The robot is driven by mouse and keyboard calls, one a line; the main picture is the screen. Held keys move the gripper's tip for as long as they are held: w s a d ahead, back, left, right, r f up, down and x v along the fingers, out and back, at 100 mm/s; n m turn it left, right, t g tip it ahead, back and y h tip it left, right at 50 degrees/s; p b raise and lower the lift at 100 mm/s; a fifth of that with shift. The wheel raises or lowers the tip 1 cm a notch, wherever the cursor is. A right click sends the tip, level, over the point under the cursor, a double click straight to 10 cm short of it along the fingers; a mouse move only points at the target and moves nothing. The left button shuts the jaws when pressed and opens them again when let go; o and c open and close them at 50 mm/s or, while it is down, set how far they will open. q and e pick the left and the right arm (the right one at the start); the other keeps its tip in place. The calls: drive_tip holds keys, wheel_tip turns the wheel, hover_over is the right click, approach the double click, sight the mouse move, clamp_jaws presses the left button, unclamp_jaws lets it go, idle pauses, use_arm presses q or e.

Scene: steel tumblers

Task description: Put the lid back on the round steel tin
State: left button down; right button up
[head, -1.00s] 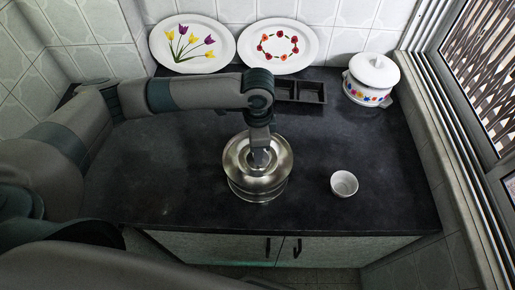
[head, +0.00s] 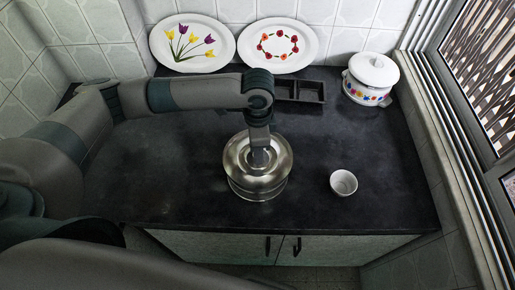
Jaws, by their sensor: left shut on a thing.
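The round steel tin (head: 259,193) stands near the front middle of the dark counter. The steel lid (head: 240,160) is over the tin's mouth and looks level; whether it rests fully on the rim I cannot tell. My left gripper (head: 258,158) points straight down at the lid's centre and is shut on the lid, at a knob that the fingers hide. My right gripper is not in view.
A small white cup (head: 343,183) stands to the right of the tin. A white lidded pot (head: 369,78) stands at the back right. Two decorated plates (head: 192,62) lean on the tiled wall, with a dark divided tray (head: 311,92) before them. The counter (head: 160,165) left of the tin is clear.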

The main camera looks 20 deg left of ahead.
use_arm(q)
drive_tip(key=shift+p, duration=0.3)
idle(0.5)
drive_tip(key=c, duration=0.9)
unclamp_jaws()
drive_tip(key=shift+r+p, duration=3.5)
drive_tip(key=shift+p, duration=0.6)
clamp_jaws()
